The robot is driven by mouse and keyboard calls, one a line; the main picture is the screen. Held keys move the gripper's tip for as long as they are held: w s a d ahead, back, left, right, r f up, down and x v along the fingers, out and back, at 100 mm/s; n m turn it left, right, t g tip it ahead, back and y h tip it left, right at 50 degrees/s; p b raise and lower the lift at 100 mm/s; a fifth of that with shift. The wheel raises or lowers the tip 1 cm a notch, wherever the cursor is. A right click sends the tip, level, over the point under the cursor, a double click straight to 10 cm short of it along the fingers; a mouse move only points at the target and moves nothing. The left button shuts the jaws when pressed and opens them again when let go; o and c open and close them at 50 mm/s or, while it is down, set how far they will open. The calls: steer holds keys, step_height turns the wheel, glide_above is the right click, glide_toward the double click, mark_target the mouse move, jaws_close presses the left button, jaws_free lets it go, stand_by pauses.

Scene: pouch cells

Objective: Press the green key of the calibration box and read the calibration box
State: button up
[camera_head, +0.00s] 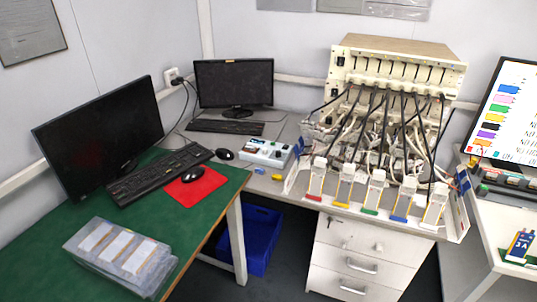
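A small pale box (266,153) with a teal-and-dark patch on its top left and small dark details on its right stands on the grey table, between the far monitor and the wired rack. It looks like the calibration box. Its keys and any reading are too small to make out, and I cannot pick out a green key. My gripper does not show in this view.
A black mouse (224,154) lies left of the box. Small yellow and blue items (277,177) lie in front. The wired rack (398,68) with cables and colour-marked holders fills the right. A green table (222,188) with a monitor (101,135) is at left.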

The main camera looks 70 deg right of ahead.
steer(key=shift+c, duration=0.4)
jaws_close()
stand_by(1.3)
